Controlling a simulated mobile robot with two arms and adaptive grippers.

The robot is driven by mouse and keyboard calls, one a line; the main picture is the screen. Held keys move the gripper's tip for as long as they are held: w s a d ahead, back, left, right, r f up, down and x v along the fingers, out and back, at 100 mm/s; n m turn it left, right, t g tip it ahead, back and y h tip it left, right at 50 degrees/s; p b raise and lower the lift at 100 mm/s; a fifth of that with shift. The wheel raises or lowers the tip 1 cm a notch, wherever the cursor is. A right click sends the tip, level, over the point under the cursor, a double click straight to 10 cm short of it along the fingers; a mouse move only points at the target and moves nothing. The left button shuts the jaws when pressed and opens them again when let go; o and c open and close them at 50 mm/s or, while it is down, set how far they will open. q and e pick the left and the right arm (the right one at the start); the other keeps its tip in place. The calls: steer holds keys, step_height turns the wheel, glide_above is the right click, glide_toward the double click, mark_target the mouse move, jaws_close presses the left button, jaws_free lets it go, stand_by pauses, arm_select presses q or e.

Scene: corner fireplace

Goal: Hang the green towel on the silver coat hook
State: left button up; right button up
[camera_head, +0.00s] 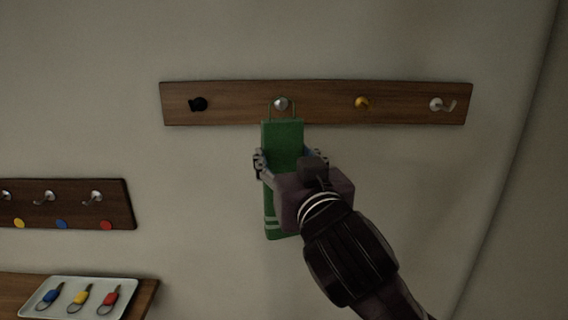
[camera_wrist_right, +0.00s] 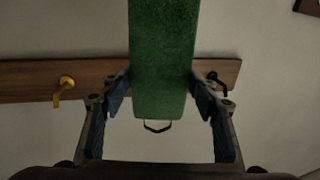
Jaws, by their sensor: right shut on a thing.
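The green towel (camera_head: 284,139) hangs upright in front of the wall, with a thin loop at its top. My right gripper (camera_head: 286,160) is shut on the green towel, its fingers on either side. The second hook from the left (camera_head: 281,103) is pale silver and shows inside the loop. I cannot tell whether the loop is around it or only in front. In the wrist view the towel (camera_wrist_right: 162,60) hides this hook, and the loop (camera_wrist_right: 157,127) shows at the towel's lower end. My left gripper is not in view.
The wooden rack (camera_head: 320,115) also bears a black hook (camera_head: 198,104), a yellow hook (camera_head: 362,103) and a whitish hook (camera_head: 441,104) at the right. A darker rack (camera_head: 120,205) hangs lower left. Below it, a tray (camera_head: 120,286) holds blue, yellow and red key tags.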

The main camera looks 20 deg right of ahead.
steer(key=w+d+f+b, duration=0.2)
steer(key=w+f+b, duration=0.1)
steer(key=w, duration=0.6)
steer(key=shift+w+d+b, duration=0.3)
steer(key=shift+d, duration=0.1)
stand_by(0.4)
stand_by(0.7)
stand_by(0.4)
steer(key=o, duration=1.4)
steer(key=shift+s, duration=0.15)
